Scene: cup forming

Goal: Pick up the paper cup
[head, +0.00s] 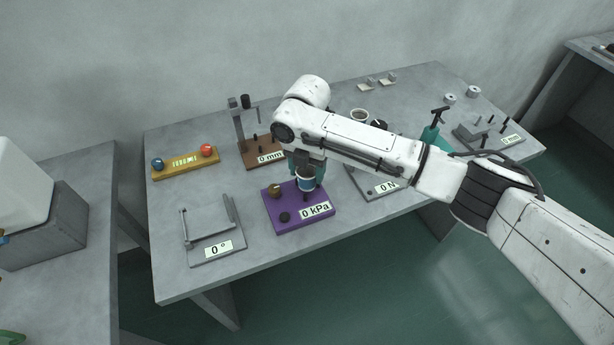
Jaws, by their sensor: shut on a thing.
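A paper cup (305,186), white with a blue band, is between the fingers of my gripper (306,176). The gripper points down and is shut on the cup. The cup is upright over the back right part of the purple board (285,225) with the "0 kPa" label. I cannot tell if its bottom touches the board. My gripper and wrist hide the cup's top.
The purple board carries a brass knob (274,190) and a dark disc (284,216). A grey frame labelled "0 °" (215,245) stands left, a brown "0 mm" stand (262,150) behind. The table's (185,280) front left edge is clear.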

